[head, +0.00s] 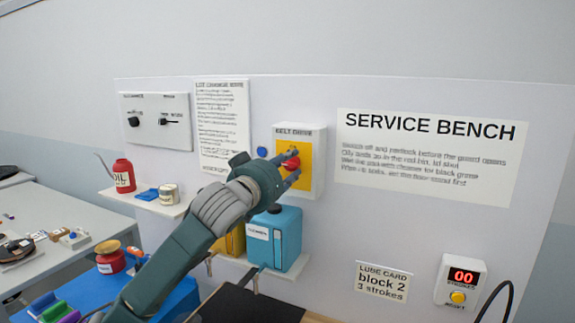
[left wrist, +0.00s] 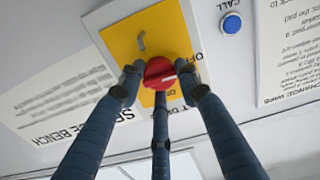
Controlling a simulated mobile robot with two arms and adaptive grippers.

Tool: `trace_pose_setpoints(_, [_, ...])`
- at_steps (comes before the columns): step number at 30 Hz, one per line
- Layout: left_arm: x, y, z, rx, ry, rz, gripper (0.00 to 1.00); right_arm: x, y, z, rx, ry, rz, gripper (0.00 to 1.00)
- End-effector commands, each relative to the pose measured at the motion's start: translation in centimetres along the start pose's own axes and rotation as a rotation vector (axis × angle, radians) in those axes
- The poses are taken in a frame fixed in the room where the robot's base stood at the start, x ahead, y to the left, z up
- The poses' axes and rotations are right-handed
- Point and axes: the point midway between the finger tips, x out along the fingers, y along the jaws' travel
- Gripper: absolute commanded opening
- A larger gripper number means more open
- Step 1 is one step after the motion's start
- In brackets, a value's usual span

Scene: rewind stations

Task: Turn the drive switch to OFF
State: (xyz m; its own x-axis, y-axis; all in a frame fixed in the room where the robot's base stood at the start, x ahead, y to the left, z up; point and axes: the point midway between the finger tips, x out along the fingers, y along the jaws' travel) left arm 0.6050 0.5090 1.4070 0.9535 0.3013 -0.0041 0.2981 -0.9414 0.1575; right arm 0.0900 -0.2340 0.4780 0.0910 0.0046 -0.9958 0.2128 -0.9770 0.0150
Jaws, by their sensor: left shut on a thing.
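The drive switch is a red knob (head: 291,163) on a yellow plate (head: 304,178) inside a white box labelled BELT DRIVE on the upright panel. My left gripper (head: 285,165) reaches it from the lower left and is shut on the knob. In the left wrist view the red knob (left wrist: 160,71) sits between the three dark fingers of the left gripper (left wrist: 161,82). A small grey piece (left wrist: 140,41) stands on the yellow plate beside it. The fingers hide part of the plate, and I cannot read the knob's setting. My right gripper is not in view.
A blue call button (head: 262,152) is just left of the switch box. Below, a blue container (head: 285,240) stands on a small shelf under my arm. A red oil can (head: 124,175) stands on the left shelf. A counter box (head: 461,280) is at lower right.

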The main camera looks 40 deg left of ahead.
Motion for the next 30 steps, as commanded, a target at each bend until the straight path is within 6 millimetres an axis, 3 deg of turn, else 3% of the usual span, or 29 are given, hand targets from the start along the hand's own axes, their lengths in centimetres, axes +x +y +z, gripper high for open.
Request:
trace_pose_setpoints(13, [-0.1, -0.2, -0.8, -0.082, 0.015, -0.002, 0.07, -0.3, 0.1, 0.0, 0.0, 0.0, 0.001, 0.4])
trace_pose_setpoints(14, [-0.1, -0.2, -0.8, -0.081, 0.016, -0.002, 0.35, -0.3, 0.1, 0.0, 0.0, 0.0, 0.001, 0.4])
trace_pose_setpoints(16, [-0.1, -0.2, -0.8, -0.081, 0.016, -0.002, 0.49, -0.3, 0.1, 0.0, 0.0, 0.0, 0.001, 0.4])
trace_pose_setpoints(26, [-0.2, -0.1, -0.4, -0.081, 0.008, -0.001, 0.51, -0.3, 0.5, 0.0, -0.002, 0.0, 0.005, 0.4])
trace_pose_setpoints(30, [-1.6, 0.0, -0.2, -0.081, 0.006, 0.001, 0.51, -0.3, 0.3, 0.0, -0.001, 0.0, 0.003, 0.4])
